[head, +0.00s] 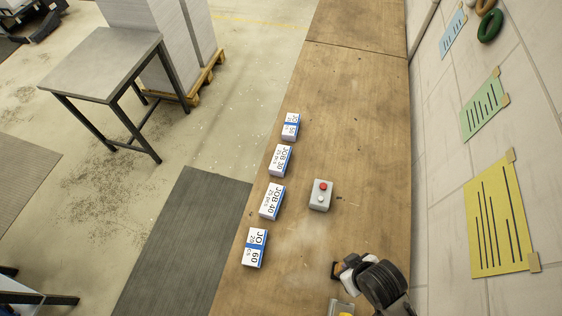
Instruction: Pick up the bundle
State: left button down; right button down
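Several white paper bundles with blue bands lie in a row along the left edge of the wooden bench (350,130). From near to far they are the bundle marked 60 (254,248), the JOB 40 bundle (271,202), the JOB 30 bundle (279,160) and the bundle marked 50 (290,127). The right gripper (337,270) is at the lower right, over the bench and to the right of the 60 bundle, apart from it. Its fingertips are too small and partly hidden to tell whether they are open. The left gripper is out of view.
A grey box with red and white buttons (320,195) stands mid-bench. A wall with posted sheets (497,217) bounds the right. The far bench is clear.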

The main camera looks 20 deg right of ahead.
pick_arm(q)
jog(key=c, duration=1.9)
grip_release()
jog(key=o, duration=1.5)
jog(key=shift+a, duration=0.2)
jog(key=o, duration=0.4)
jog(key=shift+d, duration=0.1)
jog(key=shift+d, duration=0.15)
